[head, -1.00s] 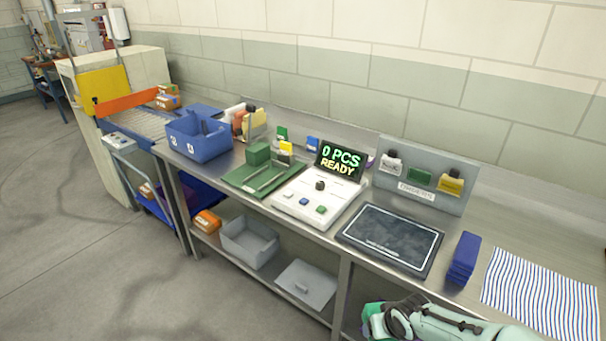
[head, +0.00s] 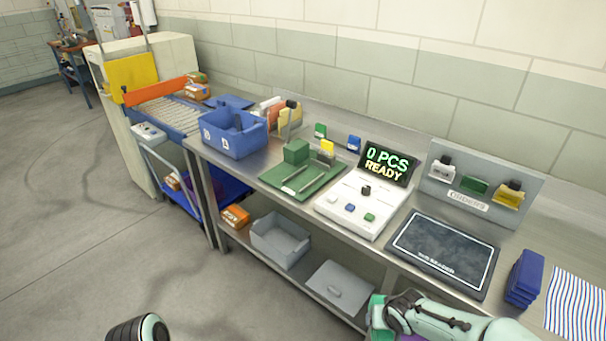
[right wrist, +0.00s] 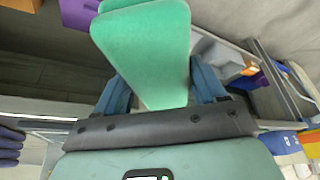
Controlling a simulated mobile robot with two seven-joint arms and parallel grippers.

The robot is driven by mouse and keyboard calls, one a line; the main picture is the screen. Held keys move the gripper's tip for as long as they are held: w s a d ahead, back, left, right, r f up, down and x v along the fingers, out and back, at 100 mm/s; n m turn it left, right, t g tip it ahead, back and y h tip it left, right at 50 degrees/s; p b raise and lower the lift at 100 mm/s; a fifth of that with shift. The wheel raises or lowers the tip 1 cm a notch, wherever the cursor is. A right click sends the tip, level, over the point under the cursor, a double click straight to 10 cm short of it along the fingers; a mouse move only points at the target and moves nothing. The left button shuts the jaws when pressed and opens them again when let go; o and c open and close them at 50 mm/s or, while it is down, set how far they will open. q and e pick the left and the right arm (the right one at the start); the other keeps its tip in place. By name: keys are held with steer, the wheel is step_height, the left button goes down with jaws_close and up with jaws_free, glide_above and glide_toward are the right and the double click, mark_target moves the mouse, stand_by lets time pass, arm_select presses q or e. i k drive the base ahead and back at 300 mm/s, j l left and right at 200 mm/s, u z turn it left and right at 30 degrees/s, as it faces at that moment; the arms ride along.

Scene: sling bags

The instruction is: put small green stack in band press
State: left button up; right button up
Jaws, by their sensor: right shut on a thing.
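A green stack (right wrist: 150,50) is held in my right gripper (right wrist: 162,88), between its two blue fingers in the right wrist view. In the head view this gripper (head: 380,312) is low at the bottom, in front of the bench's front edge, with a bit of green showing at its tip. A machine with a yellow panel (head: 132,77) and an orange bar stands past the bench's left end; it may be the band press, but no label is readable. A green block (head: 296,151) stands on a green tray (head: 272,181) with metal rails.
A white counter (head: 338,222) with a "0 PCS READY" display, a dark pad (head: 443,254), a blue stack (head: 524,279) and a blue bin (head: 222,141) stand on the bench. The floor at left is clear.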

mark_target(306, 179)
steer(key=i+j+z, duration=0.1)
steer(key=j, duration=0.25)
steer(key=i+j+z, duration=0.1)
steer(key=i+j, duration=0.15)
steer(key=i+j+z, duration=0.1)
steer(key=j, duration=0.35)
steer(key=i+j+z, duration=0.1)
steer(key=j, duration=0.3)
steer(key=i+j, duration=0.15)
steer(key=j, duration=0.25)
steer(key=i+j+z, duration=0.15)
steer(key=j, duration=0.2)
steer(key=i+j+z, duration=0.1)
steer(key=j, duration=0.3)
